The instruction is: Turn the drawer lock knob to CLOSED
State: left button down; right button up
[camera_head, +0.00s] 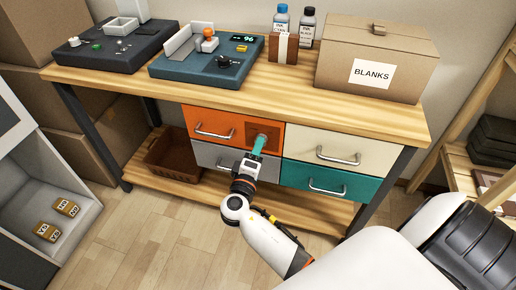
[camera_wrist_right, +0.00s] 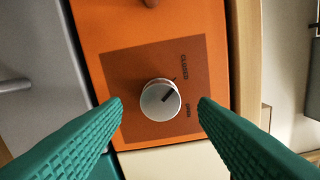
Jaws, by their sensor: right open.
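The orange drawer (camera_head: 212,127) is the upper left one under the workbench and looks shut. The lock knob (camera_wrist_right: 160,99) is round and silver with a black pointer line, set on a darker square plate (camera_wrist_right: 125,70). CLOSED and OPEN are printed on the plate. The pointer line aims up and right, between the two words. My right gripper (camera_head: 259,145) is in front of the knob. In the right wrist view its green fingers are open on either side of the knob with gaps, not touching it. My left gripper is not in view.
Cream (camera_head: 326,147), grey (camera_head: 222,160) and teal (camera_head: 325,182) drawers surround the orange one, with bar handles. The wooden worktop (camera_head: 290,95) overhangs them and carries devices, bottles and a BLANKS box (camera_head: 375,58). A brown crate (camera_head: 172,157) sits on the lower shelf.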

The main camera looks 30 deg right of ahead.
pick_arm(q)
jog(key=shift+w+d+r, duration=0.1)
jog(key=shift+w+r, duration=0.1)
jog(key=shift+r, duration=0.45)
pick_arm(e)
jog(key=v, duration=1)
jog(key=shift+a, duration=0.25)
jog(key=shift+s, duration=0.1)
